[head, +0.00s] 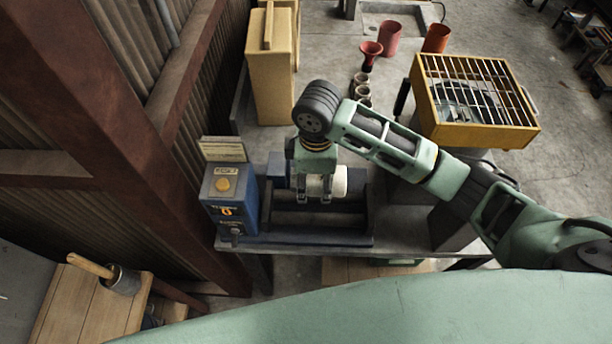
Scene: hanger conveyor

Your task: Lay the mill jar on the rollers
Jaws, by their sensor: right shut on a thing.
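The white mill jar (341,181) is in my right gripper (316,194), over the blue roller machine. The jar lies on its side, with its length running left to right. My right gripper points down and is shut on the jar, hiding part of it. The dark rollers (315,221) run left to right in the machine's frame, just in front of and below the jar. I cannot tell whether the jar touches a roller. My left gripper is not in view.
A blue control box (229,200) with a yellow button stands at the machine's left end. A yellow barred box (474,103) is at the right. Small cups (362,86), a red funnel (370,54) and a tan cabinet (271,75) are behind. A mortar (122,281) sits on a wooden table at lower left.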

